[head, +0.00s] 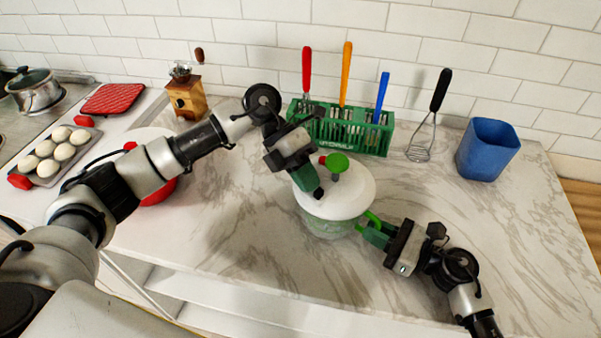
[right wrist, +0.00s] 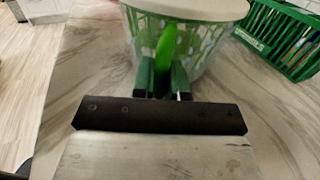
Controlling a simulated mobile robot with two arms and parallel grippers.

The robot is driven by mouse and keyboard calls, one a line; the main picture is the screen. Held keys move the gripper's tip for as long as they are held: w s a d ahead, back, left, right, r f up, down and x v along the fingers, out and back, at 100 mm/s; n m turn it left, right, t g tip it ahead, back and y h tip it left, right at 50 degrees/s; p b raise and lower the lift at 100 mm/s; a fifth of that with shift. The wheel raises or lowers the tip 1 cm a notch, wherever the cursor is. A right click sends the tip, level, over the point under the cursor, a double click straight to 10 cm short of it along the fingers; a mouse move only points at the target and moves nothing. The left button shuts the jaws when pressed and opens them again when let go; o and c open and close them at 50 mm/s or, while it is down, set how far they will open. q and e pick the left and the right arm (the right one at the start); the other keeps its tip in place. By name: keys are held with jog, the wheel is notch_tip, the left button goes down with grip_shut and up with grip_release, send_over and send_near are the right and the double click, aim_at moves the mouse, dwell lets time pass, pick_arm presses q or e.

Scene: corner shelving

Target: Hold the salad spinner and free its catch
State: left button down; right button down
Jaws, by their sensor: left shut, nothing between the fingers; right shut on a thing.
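The salad spinner (head: 333,213) stands on the marble counter, with a white lid (head: 350,199), a green knob (head: 337,163) and a see-through green basket below. A small red part (head: 322,160), perhaps the catch, shows beside the knob. My left gripper (head: 316,192) is shut and empty over the lid, its tips close to the lid's top; I cannot tell whether they touch it. My right gripper (head: 366,229) is shut on the spinner's green handle (head: 373,217) at the right side. In the right wrist view, the handle (right wrist: 166,45) stands between the fingers, in front of the basket.
A green crate (head: 371,138) with several coloured-handled utensils stands behind the spinner. A whisk (head: 428,117) and a blue container (head: 487,149) are at the right. A wooden grinder (head: 185,97) and egg tray (head: 48,155) are left. The counter right of my right gripper is clear.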

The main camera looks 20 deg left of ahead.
pick_arm(q)
jog(key=shift+s+d, duration=0.2)
jog(key=shift+d, duration=0.25)
jog(key=shift+w+a, duration=0.2)
jog(key=shift+a, duration=0.2)
jog(key=a, duration=0.1)
jog(key=w+a, duration=0.1)
jog(key=shift+w+a, duration=0.15)
jog(key=shift+a, duration=0.15)
jog(key=v, duration=1)
jog(key=shift+a, duration=0.2)
pick_arm(e)
jog(key=c, duration=1.1)
grip_release()
